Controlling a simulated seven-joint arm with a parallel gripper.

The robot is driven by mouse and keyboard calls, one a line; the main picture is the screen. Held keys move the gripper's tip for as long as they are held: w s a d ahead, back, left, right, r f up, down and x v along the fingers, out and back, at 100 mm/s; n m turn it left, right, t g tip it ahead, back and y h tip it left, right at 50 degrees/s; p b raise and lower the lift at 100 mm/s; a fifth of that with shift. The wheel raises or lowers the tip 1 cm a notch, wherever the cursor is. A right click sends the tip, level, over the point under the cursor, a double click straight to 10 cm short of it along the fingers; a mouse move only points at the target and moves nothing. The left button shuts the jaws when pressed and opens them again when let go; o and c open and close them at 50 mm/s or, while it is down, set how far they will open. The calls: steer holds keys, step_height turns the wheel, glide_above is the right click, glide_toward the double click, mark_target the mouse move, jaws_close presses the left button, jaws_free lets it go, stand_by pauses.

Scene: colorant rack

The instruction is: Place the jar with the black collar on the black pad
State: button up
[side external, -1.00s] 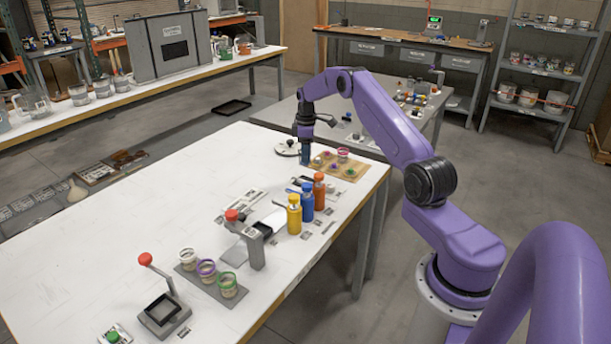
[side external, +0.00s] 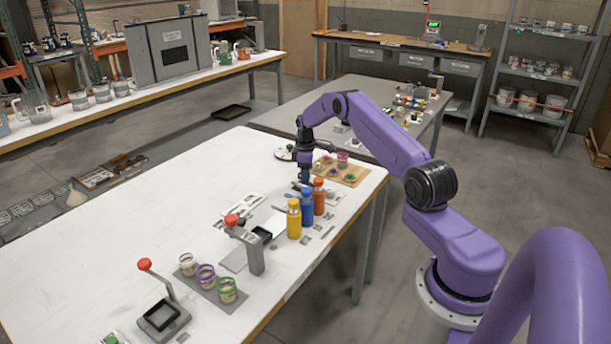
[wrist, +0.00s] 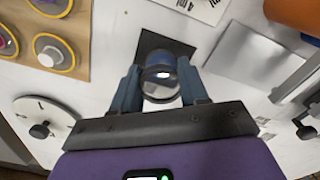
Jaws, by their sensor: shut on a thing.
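The jar with the black collar (wrist: 160,72) is between the two fingers of my gripper (wrist: 160,90) in the wrist view, and the gripper is shut on it. The black pad (wrist: 150,42) shows as a dark square just beyond and partly beneath the jar. The jar overlaps the pad in this view; I cannot tell whether it touches it. In the side view my gripper (side external: 304,182) points down low over the white table, in front of the wooden board. There its fingers hide most of the jar and the pad.
A wooden board (side external: 352,180) with several coloured-ring pieces lies behind and right of the gripper. Orange (side external: 318,195), blue (side external: 306,207) and yellow (side external: 294,218) bottles stand close in front. A white dial with a black knob (wrist: 40,130) is nearby.

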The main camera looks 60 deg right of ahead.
steer(key=o, duration=1.1)
step_height(320, 180, up, 12)
steer(key=w+a+r+n, duration=0.1)
steer(key=a+r, duration=0.2)
steer(key=a, duration=0.5)
steer(key=a+r, duration=0.3)
steer(key=a, duration=0.5)
steer(key=s+a+r+n, duration=0.15)
steer(key=s+a, duration=0.25)
steer(key=a, duration=0.4)
steer(key=s+a+r+n, duration=0.1)
steer(key=s+a+r, duration=0.25)
steer(key=a, duration=0.55)
steer(key=s+a+r+n, duration=0.1)
steer(key=s+a, duration=0.3)
steer(key=s, duration=0.4)
steer(key=s+a, duration=0.4)
steer(key=s, duration=0.9)
steer(key=s+d+f+n, duration=0.1)
steer(key=s, duration=0.5)
steer(key=s+d+f+n, duration=0.1)
steer(key=s, duration=0.5)
steer(key=shift+s, duration=0.15)
